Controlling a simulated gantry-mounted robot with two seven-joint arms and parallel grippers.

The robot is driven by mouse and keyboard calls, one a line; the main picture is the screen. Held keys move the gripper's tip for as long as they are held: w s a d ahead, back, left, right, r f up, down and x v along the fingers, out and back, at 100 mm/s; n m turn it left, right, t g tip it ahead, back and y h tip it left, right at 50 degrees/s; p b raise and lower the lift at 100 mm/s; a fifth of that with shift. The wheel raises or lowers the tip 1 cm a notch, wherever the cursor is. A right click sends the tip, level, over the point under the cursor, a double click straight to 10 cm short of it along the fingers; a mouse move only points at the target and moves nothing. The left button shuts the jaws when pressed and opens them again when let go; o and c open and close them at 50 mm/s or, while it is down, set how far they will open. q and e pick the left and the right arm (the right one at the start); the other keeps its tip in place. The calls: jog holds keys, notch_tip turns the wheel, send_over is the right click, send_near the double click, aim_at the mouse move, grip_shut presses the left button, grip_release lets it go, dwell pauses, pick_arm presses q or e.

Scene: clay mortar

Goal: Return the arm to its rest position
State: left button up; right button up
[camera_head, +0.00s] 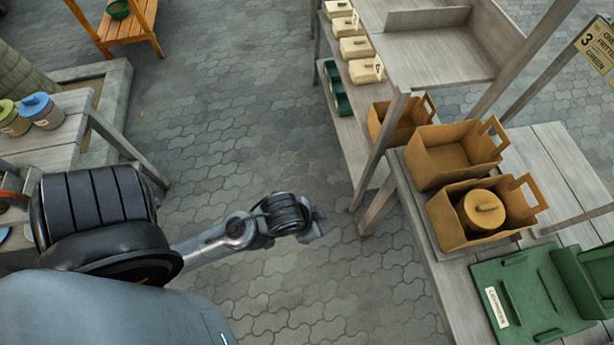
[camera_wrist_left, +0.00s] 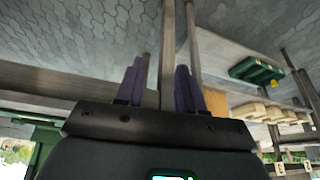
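My left arm (camera_head: 215,240) comes in from the left in the head view and reaches out over the paved floor. My left gripper (camera_head: 316,222) is at its end, left of the wooden stall and apart from everything on it. In the left wrist view my left gripper (camera_wrist_left: 158,85) shows two dark purple fingers spread apart with nothing between them. A wooden post and beams show beyond the fingers. My right gripper is in neither view.
At right, a wooden table (camera_head: 567,170) holds an open brown box (camera_head: 455,155), a box with a round yellow lidded pot (camera_head: 484,210), and a green case (camera_head: 530,300). A shelf (camera_head: 360,110) stands behind. Another table (camera_head: 45,145) with lidded pots is at left. Open paving (camera_head: 240,120) lies between.

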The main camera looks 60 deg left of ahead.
pick_arm(q)
jog(key=s, duration=0.1)
jog(key=s+a+g, duration=0.1)
jog(key=shift+s+f, duration=0.2)
jog(key=shift+s, duration=0.1)
jog(key=shift+r, duration=0.1)
notch_tip(320, 180, up, 42)
jog(key=p, duration=4.2)
jog(key=shift+r, duration=0.1)
